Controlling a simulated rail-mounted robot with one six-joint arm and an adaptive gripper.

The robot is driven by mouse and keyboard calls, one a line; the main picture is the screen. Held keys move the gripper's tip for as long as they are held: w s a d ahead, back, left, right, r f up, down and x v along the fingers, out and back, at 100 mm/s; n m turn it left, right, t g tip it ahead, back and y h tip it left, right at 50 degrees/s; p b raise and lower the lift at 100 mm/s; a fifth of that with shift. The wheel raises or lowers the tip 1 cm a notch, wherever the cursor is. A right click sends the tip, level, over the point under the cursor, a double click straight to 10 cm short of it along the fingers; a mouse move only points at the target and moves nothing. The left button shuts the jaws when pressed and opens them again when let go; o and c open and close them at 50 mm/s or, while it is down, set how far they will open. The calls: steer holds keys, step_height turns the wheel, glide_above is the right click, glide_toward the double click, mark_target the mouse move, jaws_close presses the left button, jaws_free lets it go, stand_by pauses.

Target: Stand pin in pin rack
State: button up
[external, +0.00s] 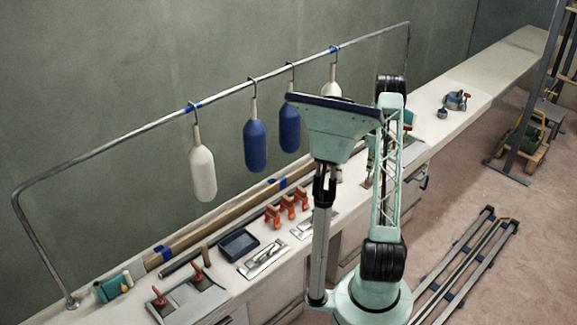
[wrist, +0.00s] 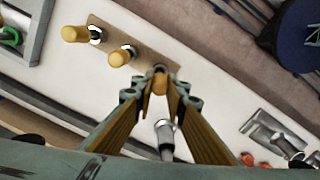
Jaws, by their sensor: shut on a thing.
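The pin rack (wrist: 143,40) is a tan strip on the pale counter in the wrist view. Two pins with yellow rounded heads and metal collars, a left one (wrist: 75,33) and a middle one (wrist: 121,56), stand along it. My gripper (wrist: 160,92) is at the rack's right end, its fingers shut on a third pin (wrist: 160,84) with a yellowish head. A dark round spot shows at the rack's end just beyond this pin; I cannot tell whether the pin is seated. In the external view my arm mostly hides the gripper and rack.
A grey metal fitting (wrist: 165,135) shows between my fingers, nearer the camera's lower edge. A metal plate fitting (wrist: 270,135) lies to the right. In the external view a rail (external: 130,129) with hanging fenders (external: 203,172) runs above the counter, near my arm.

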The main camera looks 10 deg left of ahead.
steer(key=shift+f, duration=0.45)
steer(key=shift+f, duration=0.15)
steer(key=o, duration=0.9)
step_height(320, 180, up, 12)
steer(key=shift+f, duration=0.25)
steer(key=shift+r, duration=0.25)
stand_by(0.6)
